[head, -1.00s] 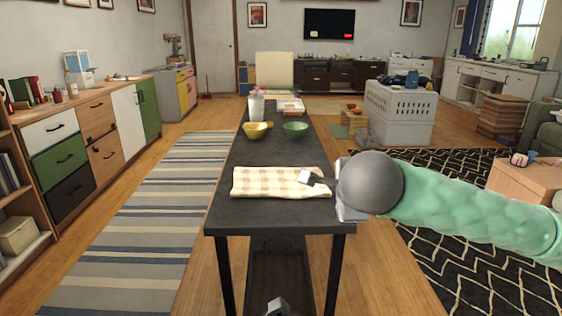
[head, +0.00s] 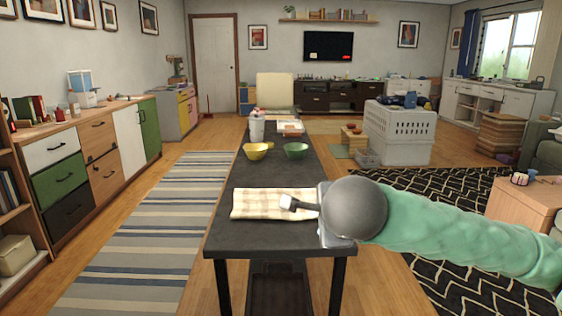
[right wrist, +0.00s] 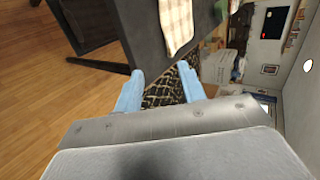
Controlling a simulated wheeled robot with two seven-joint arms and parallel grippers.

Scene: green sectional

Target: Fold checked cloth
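The cream and beige checked cloth (head: 256,205) lies as a flat rectangle near the front end of the dark table (head: 244,240). It also shows at the top of the right wrist view (right wrist: 176,22). My right gripper (head: 288,202) comes in from the right, and its tip overlaps the cloth's right part in the head view. The ball joint of my arm hides most of this gripper. In the right wrist view its two pale blue fingers (right wrist: 160,86) are apart with nothing between them, and the cloth is beyond their tips. My left gripper is out of view.
A yellow bowl (head: 256,151), a green bowl (head: 296,151) and a pale container (head: 257,128) stand farther back on the table. The table is clear between bowls and cloth. A cabinet row (head: 97,148) runs along the left wall. A white crate (head: 400,133) stands behind right.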

